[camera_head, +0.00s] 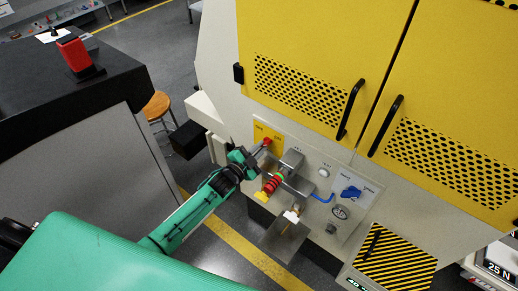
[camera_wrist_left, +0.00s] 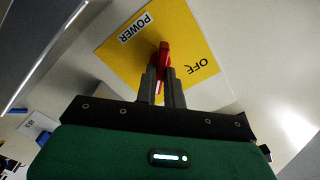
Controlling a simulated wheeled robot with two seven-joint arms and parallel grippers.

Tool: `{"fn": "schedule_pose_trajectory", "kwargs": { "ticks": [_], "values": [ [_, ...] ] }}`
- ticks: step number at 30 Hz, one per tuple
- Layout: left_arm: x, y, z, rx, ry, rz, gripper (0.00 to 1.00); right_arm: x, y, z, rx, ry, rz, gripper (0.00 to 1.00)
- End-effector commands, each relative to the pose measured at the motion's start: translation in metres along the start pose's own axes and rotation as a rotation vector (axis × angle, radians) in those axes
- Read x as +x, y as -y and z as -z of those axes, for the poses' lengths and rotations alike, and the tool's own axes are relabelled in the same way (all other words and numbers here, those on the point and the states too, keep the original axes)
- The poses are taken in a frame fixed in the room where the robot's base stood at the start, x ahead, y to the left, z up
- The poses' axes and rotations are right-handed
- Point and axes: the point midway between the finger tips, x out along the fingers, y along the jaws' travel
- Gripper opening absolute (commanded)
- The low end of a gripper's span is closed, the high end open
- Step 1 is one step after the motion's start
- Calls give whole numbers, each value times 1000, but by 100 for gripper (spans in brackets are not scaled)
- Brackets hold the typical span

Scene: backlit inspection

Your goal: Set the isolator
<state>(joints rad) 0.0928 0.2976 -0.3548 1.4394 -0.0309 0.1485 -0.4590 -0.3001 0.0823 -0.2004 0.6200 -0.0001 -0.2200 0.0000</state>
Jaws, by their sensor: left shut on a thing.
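The isolator is a red handle (camera_head: 267,141) on a yellow plate (camera_head: 262,132) at the left of the machine's front panel. In the left wrist view the red handle (camera_wrist_left: 164,54) stands up between dark fingers, and the yellow plate (camera_wrist_left: 125,55) carries the labels POWER and OFF. My left gripper (camera_wrist_left: 161,88) is shut on the red handle. In the head view my left gripper (camera_head: 260,149) reaches the plate from the lower left. The fingers hide part of the handle and plate. My right gripper is not in view.
Yellow perforated doors (camera_head: 325,50) with black pulls rise above. A black-topped cabinet (camera_head: 80,85) stands at left, with a stool (camera_head: 158,104) beyond.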

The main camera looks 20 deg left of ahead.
Motion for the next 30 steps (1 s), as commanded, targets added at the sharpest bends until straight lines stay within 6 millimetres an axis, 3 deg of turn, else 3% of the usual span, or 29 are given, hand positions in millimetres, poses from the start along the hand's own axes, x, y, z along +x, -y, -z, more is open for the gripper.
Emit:
{"fn": "schedule_pose_trajectory", "kwargs": {
  "ticks": [3, 4, 6, 7, 16, 20, 30],
  "values": [
    [0, -1, 0, 2, 1, -1, 0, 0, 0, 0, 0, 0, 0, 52],
    [0, -1, 0, 2, 1, -1, 16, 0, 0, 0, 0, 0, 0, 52],
    [0, 0, 0, 1, 0, -1, 30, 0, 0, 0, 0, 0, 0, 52],
    [0, 0, 0, 1, 0, -1, 32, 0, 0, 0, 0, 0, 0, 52],
    [-2, 0, 0, 0, 0, -1, 32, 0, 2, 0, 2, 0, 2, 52],
    [-11, -1, -2, 0, 1, -1, 32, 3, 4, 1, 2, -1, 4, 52],
    [-71, -3, -2, 0, 2, -3, 32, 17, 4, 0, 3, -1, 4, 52]
  ]
}}
